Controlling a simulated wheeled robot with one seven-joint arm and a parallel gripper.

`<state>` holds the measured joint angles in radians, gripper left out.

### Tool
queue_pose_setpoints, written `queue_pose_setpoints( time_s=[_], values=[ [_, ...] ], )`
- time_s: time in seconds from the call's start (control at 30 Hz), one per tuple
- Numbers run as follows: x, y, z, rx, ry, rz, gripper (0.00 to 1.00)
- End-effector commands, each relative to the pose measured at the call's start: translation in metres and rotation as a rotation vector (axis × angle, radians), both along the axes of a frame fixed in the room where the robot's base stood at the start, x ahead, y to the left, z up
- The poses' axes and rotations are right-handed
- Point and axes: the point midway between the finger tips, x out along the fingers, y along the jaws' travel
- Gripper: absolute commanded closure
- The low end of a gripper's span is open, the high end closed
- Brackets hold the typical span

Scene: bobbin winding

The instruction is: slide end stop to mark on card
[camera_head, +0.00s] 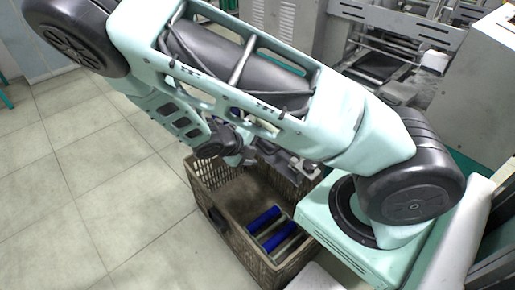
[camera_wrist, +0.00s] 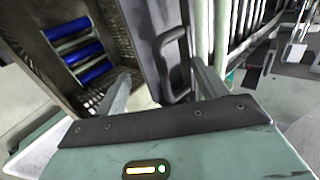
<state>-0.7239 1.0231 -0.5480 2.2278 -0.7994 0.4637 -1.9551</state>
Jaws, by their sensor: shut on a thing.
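In the wrist view my gripper (camera_wrist: 160,72) has its two grey fingers spread on either side of a dark grey panel-like piece with a loop handle (camera_wrist: 178,70), and is shut on it. I cannot tell for certain that this piece is the end stop. No card or mark on a card can be made out in either view. In the head view my own arm hides most of the gripper and the piece it holds.
A brown slatted crate (camera_head: 208,222) stands on the tiled floor; blue bobbins (camera_head: 264,220) lie in it. The bobbins also show in the wrist view (camera_wrist: 88,50). Grey machinery (camera_head: 385,50) stands behind at the right. The floor (camera_head: 80,200) on the left is clear.

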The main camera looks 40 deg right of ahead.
Motion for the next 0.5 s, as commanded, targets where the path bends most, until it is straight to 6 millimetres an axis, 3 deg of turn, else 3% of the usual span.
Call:
queue_pose_setpoints(
  time_s=[0.2, 0.5],
  values=[
    [-0.003, 0.001, -0.005, 0.010, 0.004, -0.002, 0.40],
    [-0.004, -0.012, -0.003, 0.008, 0.004, -0.003, 0.40]
  ],
)
